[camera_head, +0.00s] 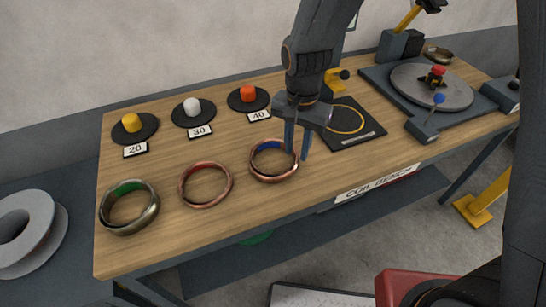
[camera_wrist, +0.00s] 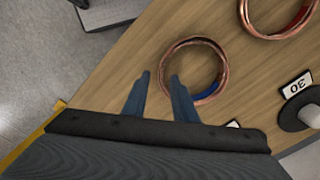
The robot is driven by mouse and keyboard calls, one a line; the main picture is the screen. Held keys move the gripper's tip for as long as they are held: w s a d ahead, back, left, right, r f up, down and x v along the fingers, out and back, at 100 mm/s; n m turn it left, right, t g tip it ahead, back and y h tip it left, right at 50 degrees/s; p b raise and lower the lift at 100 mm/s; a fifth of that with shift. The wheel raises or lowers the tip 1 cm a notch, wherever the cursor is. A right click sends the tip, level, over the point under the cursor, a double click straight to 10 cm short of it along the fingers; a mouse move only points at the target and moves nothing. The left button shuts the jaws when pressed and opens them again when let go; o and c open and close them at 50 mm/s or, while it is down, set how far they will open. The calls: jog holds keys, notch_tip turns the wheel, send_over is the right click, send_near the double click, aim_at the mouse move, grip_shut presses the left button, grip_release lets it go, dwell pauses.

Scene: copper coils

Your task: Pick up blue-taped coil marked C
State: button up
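The blue-taped coil (camera_head: 272,178) is a copper ring with a blue band inside its far wall. It lies flat on the wooden bench, rightmost of three coils; it also shows in the wrist view (camera_wrist: 195,41). I cannot read a letter on it. My gripper (camera_head: 296,155) points down over the coil's right side.
A reddish coil (camera_head: 204,204) and a green-taped coil (camera_head: 130,228) lie to the left. Behind stand yellow, white and orange pegs on black discs with 20, 30 and 40 labels. A black mat (camera_head: 365,137) and a turntable (camera_head: 420,88) are to the right.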

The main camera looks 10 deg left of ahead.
aim_at(294, 166)
jog(key=shift+w+a+f+p, duration=0.1)
jog(key=shift+f+p, duration=0.4)
jog(key=shift+f, duration=1.15)
jog(key=shift+w+a+f+p, duration=0.1)
jog(key=shift+f+p, duration=0.4)
jog(key=shift+f, duration=1.1)
jog(key=shift+s, duration=0.1)
grip_shut()
